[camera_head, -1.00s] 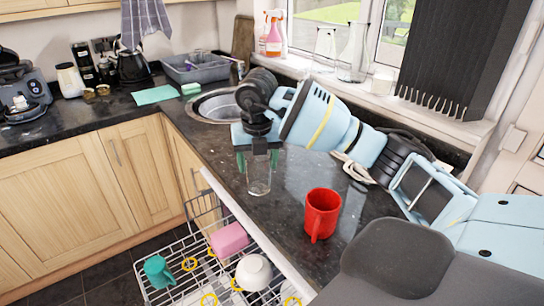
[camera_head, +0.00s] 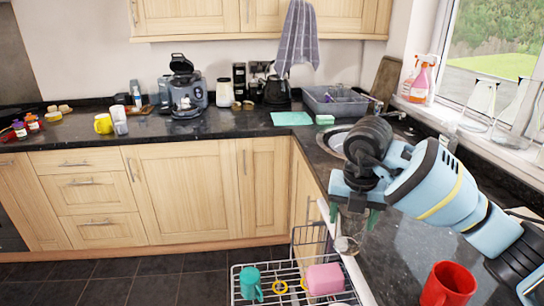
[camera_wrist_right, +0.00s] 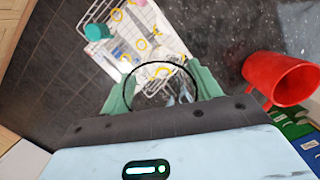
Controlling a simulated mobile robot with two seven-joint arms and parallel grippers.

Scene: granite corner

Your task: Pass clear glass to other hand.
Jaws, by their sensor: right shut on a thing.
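My right gripper (camera_head: 355,220) is shut on the clear glass (camera_head: 347,244), with green fingers on either side of it. The glass hangs below the gripper at the counter's front edge, close to the dishwasher rack. In the right wrist view, the dark round rim of the glass (camera_wrist_right: 160,66) shows between the fingers, and the rack is seen through and beyond it. My left gripper is not in view.
A red mug (camera_head: 449,286) stands on the dark counter to the right of the glass. The pulled-out dishwasher rack (camera_head: 240,284) holds a teal cup (camera_head: 250,283) and a pink block-like item (camera_head: 325,279). Clear glassware (camera_head: 480,100) stands on the windowsill. Floor left of the rack is free.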

